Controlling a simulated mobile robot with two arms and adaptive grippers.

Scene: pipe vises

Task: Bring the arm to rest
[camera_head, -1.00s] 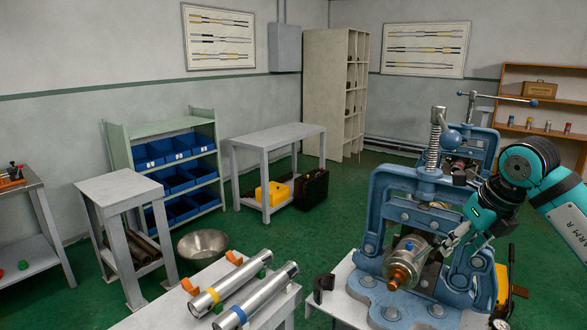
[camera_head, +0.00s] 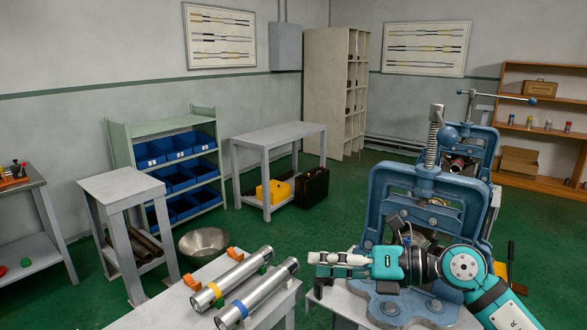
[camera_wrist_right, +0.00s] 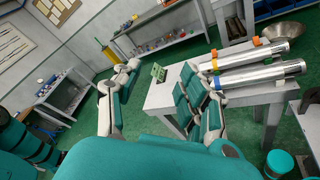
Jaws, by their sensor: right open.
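My right gripper (camera_head: 318,264) is open and empty in the head view, pointing left in front of the near blue pipe vise (camera_head: 432,186). My right forearm crosses the lower part of that vise and hides what its jaws hold. In the right wrist view the two spread fingers of my right gripper (camera_wrist_right: 158,75) have nothing between them. The fingertips are to the right of two silver pipes on the white table, apart from them. My left gripper is out of view.
The silver pipes, one with a yellow band (camera_head: 230,281) and one with a blue band (camera_head: 258,294), lie on the white table (camera_head: 165,312). A second blue vise (camera_head: 478,138) stands behind. A metal bowl (camera_head: 204,242) sits on the open green floor.

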